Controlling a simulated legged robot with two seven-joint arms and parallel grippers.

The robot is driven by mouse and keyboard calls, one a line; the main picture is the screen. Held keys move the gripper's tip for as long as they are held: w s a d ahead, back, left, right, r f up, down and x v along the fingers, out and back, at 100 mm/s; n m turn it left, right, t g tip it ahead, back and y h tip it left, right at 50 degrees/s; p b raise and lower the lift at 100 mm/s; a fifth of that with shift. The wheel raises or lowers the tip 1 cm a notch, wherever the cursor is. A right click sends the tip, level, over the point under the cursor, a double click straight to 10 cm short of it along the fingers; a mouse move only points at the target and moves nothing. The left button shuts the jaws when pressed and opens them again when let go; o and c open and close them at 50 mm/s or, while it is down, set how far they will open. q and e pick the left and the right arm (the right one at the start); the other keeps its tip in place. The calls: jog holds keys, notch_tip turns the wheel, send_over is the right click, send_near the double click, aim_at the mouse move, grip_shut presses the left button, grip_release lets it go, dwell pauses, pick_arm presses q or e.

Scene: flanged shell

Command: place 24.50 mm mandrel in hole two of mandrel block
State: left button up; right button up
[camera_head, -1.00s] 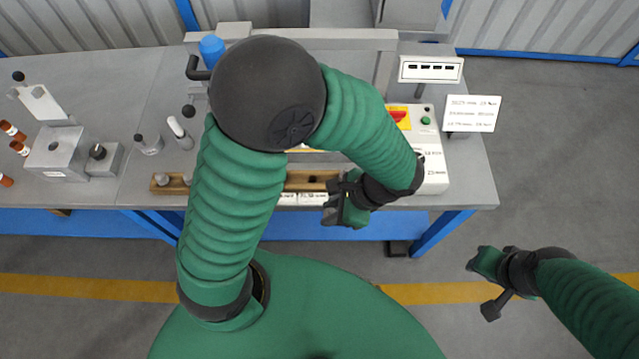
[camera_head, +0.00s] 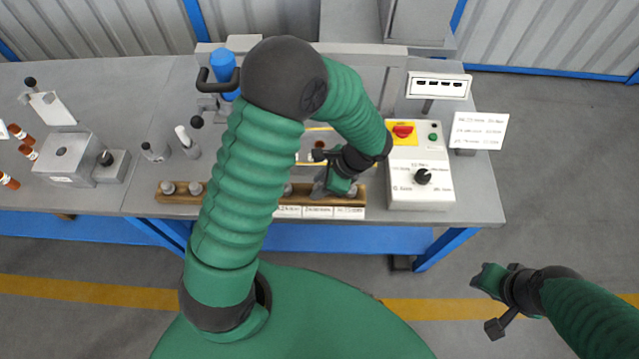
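The mandrel block (camera_head: 180,199) is a long wooden bar along the bench's front edge. Two grey mandrels, one at the far left (camera_head: 168,187) and one beside it (camera_head: 195,188), stand in its left part. Another grey mandrel top (camera_head: 288,190) shows just right of my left arm. My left arm hides the middle of the block. My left gripper (camera_head: 322,186) points down over the block's right part. Its fingertips are small and dark, so I cannot tell whether they hold a mandrel. My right gripper (camera_head: 482,302) hangs over the floor, away from the bench, with nothing visible in it.
White labels (camera_head: 318,212) line the block's front. A control box (camera_head: 420,180) with a red switch stands right of it. A machine with a blue cylinder (camera_head: 223,68) is behind my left arm. A metal block (camera_head: 68,158) and small tools stand at left.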

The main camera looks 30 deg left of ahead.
pick_arm(q)
jog(key=shift+o, duration=1.2)
jog(key=shift+a, duration=0.1)
jog(key=p+v, duration=0.1)
jog(key=v, duration=1.1)
jog(key=s+f+n+t+h, duration=0.1)
jog(key=s+n+t+h, duration=0.3)
jog(key=n, duration=0.9)
jog(key=shift+s+a+f+t+h, duration=0.2)
jog(key=shift+s+f+t+h, duration=0.15)
jog(key=shift+s, duration=0.85)
jog(key=shift+r, duration=0.1)
